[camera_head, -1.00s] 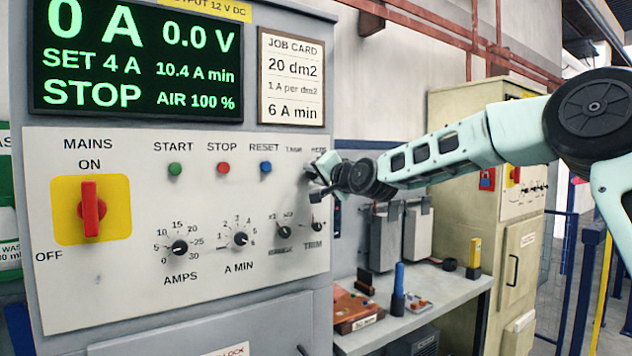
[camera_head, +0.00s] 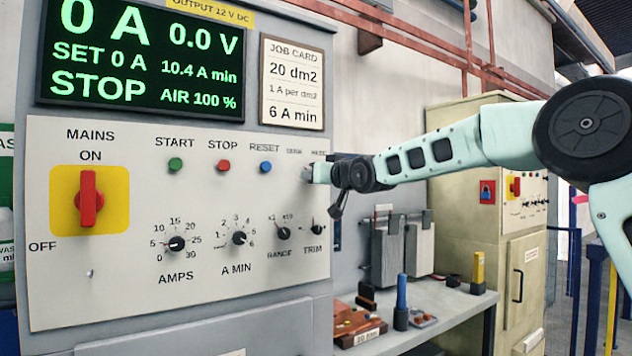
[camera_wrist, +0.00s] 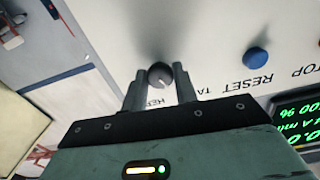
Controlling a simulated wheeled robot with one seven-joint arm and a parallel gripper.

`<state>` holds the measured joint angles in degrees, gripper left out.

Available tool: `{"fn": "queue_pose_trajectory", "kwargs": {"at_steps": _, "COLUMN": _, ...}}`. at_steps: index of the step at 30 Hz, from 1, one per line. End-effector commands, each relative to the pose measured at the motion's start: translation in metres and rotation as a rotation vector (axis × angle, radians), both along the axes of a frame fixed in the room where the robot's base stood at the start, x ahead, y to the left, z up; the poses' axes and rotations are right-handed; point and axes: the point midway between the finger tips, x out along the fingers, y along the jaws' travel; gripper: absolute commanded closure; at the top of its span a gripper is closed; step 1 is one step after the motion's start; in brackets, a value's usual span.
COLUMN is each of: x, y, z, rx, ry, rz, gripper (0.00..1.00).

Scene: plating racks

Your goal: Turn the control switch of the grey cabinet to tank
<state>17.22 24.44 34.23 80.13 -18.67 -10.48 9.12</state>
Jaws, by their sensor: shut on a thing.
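The grey cabinet's panel (camera_head: 110,290) fills the left of the head view. Its control switch is a small dark round knob (camera_wrist: 160,76) in the wrist view, under a TANK label and a HERE label. Those labels appear upside down there, and the TANK label (camera_wrist: 212,91) is partly cut by my gripper. My gripper (camera_wrist: 161,80) has its fingers on either side of the knob and is shut on it. A short pale mark shows on the knob, but I cannot tell which label it points at. In the head view my gripper (camera_head: 316,172) hides the switch.
The blue RESET button (camera_head: 266,167) is left of my gripper. The RANGE knob (camera_head: 283,233) and TRIM knob (camera_head: 317,228) are below it. The display (camera_head: 145,60) reads SET 0 A and STOP. A bench (camera_head: 450,305) with tools stands at the right.

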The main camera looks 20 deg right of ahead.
Motion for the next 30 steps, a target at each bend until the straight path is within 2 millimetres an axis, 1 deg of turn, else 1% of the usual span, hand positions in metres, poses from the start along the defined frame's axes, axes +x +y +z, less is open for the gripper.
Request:
{"fn": "queue_pose_trajectory", "kwargs": {"at_steps": 8, "x": 0.0001, "y": -0.0007, "z": -0.0006, "rx": -0.075, "ry": -0.023, "rz": -0.001, "gripper": 0.94}}
{"fn": "queue_pose_trajectory", "kwargs": {"at_steps": 22, "x": 0.0001, "y": -0.0008, "z": -0.0004, "rx": -0.088, "ry": -0.027, "rz": -0.001, "gripper": 0.94}}
{"fn": "queue_pose_trajectory", "kwargs": {"at_steps": 23, "x": 0.0001, "y": -0.0008, "z": -0.0004, "rx": -0.088, "ry": -0.027, "rz": -0.001, "gripper": 0.66}}
{"fn": "queue_pose_trajectory", "kwargs": {"at_steps": 24, "x": 0.0001, "y": -0.0008, "z": -0.0004, "rx": -0.087, "ry": -0.027, "rz": -0.001, "gripper": 0.54}}
{"fn": "queue_pose_trajectory", "kwargs": {"at_steps": 25, "x": 0.0001, "y": -0.0007, "z": -0.0004, "rx": -0.087, "ry": -0.027, "rz": -0.001, "gripper": 0.5}}
{"fn": "queue_pose_trajectory", "kwargs": {"at_steps": 30, "x": 0.0001, "y": -0.0004, "z": -0.0002, "rx": -0.086, "ry": -0.027, "rz": 0.0, "gripper": 0.5}}
